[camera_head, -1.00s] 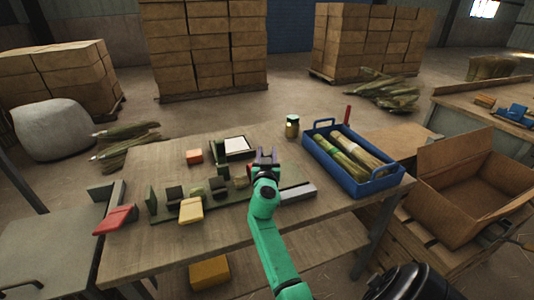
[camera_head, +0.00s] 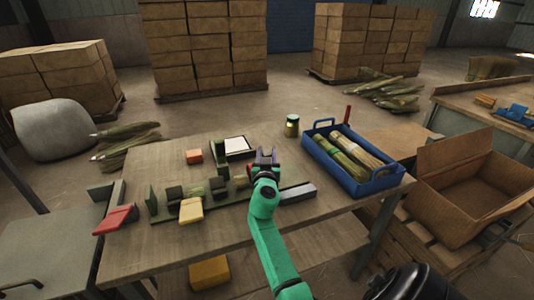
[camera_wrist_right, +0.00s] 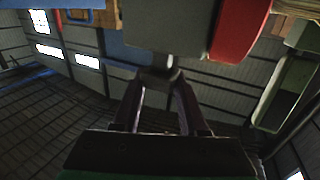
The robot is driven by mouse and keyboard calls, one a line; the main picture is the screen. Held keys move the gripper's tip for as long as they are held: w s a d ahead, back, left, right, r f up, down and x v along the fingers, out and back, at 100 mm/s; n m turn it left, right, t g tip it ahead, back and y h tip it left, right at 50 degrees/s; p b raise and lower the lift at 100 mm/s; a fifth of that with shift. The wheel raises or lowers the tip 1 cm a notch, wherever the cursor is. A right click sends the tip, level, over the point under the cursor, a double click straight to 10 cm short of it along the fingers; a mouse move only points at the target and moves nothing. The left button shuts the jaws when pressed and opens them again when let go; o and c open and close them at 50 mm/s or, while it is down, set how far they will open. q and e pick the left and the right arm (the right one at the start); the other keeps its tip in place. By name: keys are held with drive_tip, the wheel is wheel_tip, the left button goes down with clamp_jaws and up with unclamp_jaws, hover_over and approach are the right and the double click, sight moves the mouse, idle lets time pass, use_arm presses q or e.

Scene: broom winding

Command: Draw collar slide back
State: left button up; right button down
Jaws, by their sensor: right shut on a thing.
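My right gripper (camera_head: 266,155) stands over the right part of a long dark green fixture on the workbench. In the right wrist view its fingers (camera_wrist_right: 160,105) close on a small dark knob (camera_wrist_right: 160,72) under a grey block (camera_wrist_right: 165,28). A red part (camera_wrist_right: 240,28) adjoins that block. The fixture carries dark blocks (camera_head: 175,193) and a green upright (camera_head: 152,198), and a grey bar (camera_head: 298,193) sticks out at its right end. The arm and gripper hide part of the fixture, so I cannot clearly make out the collar slide. My left gripper is out of view.
A blue crate (camera_head: 352,186) with bundles of straw stands right of the fixture. A jar (camera_head: 292,125) and an orange block (camera_head: 193,156) are behind it. A yellow block (camera_head: 191,210) and a red piece (camera_head: 115,219) lie in front and left. The front middle bench is clear.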

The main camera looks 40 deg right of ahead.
drive_tip(key=d, duration=0.1)
drive_tip(key=s+d, duration=0.1)
drive_tip(key=d, duration=0.1)
drive_tip(key=d+b, duration=0.1)
drive_tip(key=d, duration=0.1)
drive_tip(key=shift+s, duration=0.4)
drive_tip(key=c, duration=0.7)
unclamp_jaws()
drive_tip(key=shift+c, duration=0.2)
drive_tip(key=o, duration=0.3)
drive_tip(key=shift+d, duration=0.1)
drive_tip(key=shift+w+f, duration=0.1)
